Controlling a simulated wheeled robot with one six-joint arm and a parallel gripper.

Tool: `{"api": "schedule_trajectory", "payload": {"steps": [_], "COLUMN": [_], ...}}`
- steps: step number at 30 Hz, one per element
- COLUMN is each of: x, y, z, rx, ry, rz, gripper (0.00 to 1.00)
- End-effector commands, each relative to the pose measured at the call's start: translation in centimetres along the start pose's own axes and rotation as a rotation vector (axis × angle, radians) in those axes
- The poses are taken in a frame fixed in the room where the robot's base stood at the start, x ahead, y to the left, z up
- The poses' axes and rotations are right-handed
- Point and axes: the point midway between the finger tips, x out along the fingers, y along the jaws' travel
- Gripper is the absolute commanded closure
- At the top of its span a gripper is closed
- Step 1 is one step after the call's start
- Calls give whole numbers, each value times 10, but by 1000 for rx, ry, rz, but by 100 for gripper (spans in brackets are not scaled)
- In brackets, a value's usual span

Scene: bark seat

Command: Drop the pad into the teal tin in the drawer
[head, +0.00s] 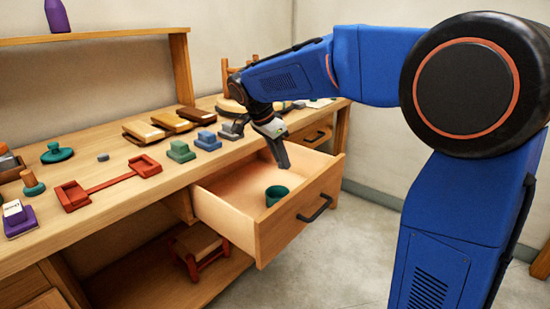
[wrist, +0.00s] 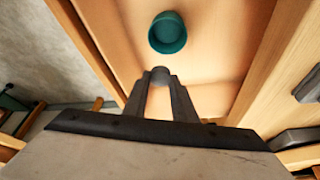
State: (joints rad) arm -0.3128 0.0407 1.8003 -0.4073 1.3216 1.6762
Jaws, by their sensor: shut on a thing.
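My gripper (head: 284,166) reaches down over the open drawer (head: 283,234). In the wrist view my gripper (wrist: 160,88) is shut on a small grey round pad (wrist: 160,75), held between the fingertips. The pad cannot be made out clearly in the head view. The teal tin (head: 276,195) stands open on the drawer floor, a little below and in front of the fingertips. The tin also shows in the wrist view (wrist: 167,35), just beyond the pad and apart from it. The tin's inside looks empty.
The drawer is pulled out from the wooden bench (head: 125,202). Its walls stand close around my gripper. On the bench top are a red holder (head: 110,184), green (head: 180,151) and blue (head: 208,140) blocks, and a small grey piece (head: 103,157). The drawer floor around the tin is clear.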

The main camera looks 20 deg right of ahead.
Motion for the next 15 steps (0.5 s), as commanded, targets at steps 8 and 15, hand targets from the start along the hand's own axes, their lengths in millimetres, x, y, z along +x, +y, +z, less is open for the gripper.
{"api": "schedule_trajectory", "payload": {"steps": [8,15], "x": [30,47], "y": [1,1], "z": [13,20], "rx": [-1,-2], "ry": [-1,-1], "rz": [1,2], "gripper": [96,96]}}
